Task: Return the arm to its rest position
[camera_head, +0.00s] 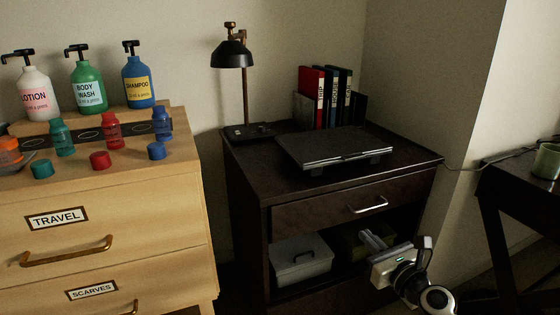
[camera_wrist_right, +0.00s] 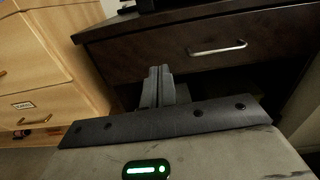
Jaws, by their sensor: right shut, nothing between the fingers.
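My right gripper (camera_head: 371,240) shows at the lower right of the head view, in front of the open shelf of the dark cabinet (camera_head: 247,195). Its two fingers are together with nothing between them. In the right wrist view the closed fingers (camera_wrist_right: 158,87) point at the cabinet front, below the drawer with the silver handle (camera_wrist_right: 217,48). They look apart from the cabinet, though the exact gap is hard to tell. My left gripper is not in view.
A light wood dresser (camera_head: 110,225) stands at the left with pump bottles, small bottles and caps on top. The cabinet top holds a lamp (camera_head: 232,55), a closed laptop-like slab (camera_head: 333,148) and binders (camera_head: 325,97). A grey box (camera_head: 301,262) sits on the shelf. A dark table (camera_head: 515,195) is at the right.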

